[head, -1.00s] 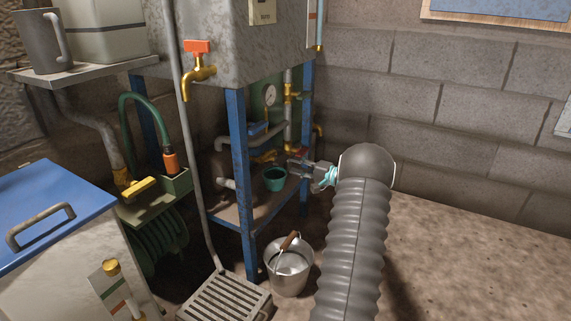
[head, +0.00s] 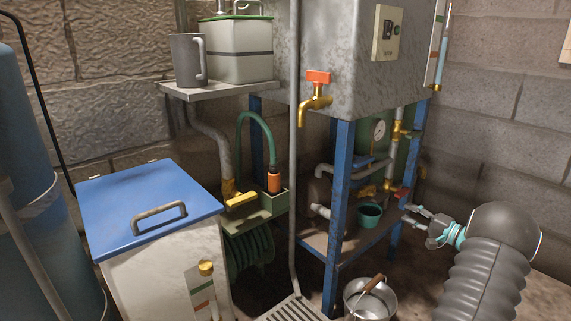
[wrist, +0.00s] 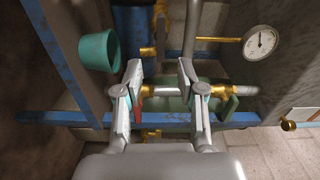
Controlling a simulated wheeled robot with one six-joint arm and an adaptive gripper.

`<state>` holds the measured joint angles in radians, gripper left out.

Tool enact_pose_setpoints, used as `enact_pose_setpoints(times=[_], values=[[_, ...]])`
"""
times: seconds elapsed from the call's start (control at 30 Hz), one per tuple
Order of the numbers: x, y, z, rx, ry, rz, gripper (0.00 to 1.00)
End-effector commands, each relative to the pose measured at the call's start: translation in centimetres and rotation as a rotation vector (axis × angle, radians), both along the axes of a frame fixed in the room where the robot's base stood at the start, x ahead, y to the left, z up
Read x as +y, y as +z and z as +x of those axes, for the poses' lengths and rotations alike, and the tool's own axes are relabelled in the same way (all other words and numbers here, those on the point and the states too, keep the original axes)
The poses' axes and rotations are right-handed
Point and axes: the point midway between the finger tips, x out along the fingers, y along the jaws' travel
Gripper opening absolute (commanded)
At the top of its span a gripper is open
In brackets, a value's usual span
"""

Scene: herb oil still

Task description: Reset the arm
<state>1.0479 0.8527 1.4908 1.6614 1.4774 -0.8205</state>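My gripper (head: 408,214) is at the right of the head view, at the end of my grey ribbed arm, by the right side of the blue-legged stand (head: 340,215). In the wrist view my gripper (wrist: 159,75) has its two fingers apart, with nothing visibly held. A pipe with brass fittings (wrist: 165,92) shows behind the gap. A teal cup (head: 370,214) stands on the stand's lower shelf, left of the fingertips and apart from them. It also shows in the wrist view (wrist: 99,52), upper left of the fingers.
A pressure gauge (head: 379,130) and pipes sit inside the stand, close to my gripper. A metal bucket (head: 369,301) stands on the floor below. A blue-lidded chest (head: 150,205) and a green hose reel (head: 249,255) are to the left. A brick wall is behind.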

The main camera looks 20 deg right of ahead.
Motion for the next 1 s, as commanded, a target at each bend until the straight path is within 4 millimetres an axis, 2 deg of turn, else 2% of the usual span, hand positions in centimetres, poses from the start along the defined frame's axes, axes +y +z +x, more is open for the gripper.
enact_pose_setpoints(times=[0.2, 0.27, 0.4, 0.53, 0.73, 1.0], values=[[-0.2, -0.6, 0.1, 0.054, -0.008, 0.061, 0.39], [0.4, -2.3, -0.3, 0.133, 0.003, 0.091, 0.39], [2.7, -7.0, -2.1, 0.326, 0.041, 0.156, 0.39], [5.5, -9.2, -4.5, 0.503, 0.081, 0.171, 0.39], [11.6, -8.6, -7.5, 0.747, 0.166, 0.100, 0.39], [20.6, -4.1, -11.8, 1.000, 0.281, -0.147, 0.39]])
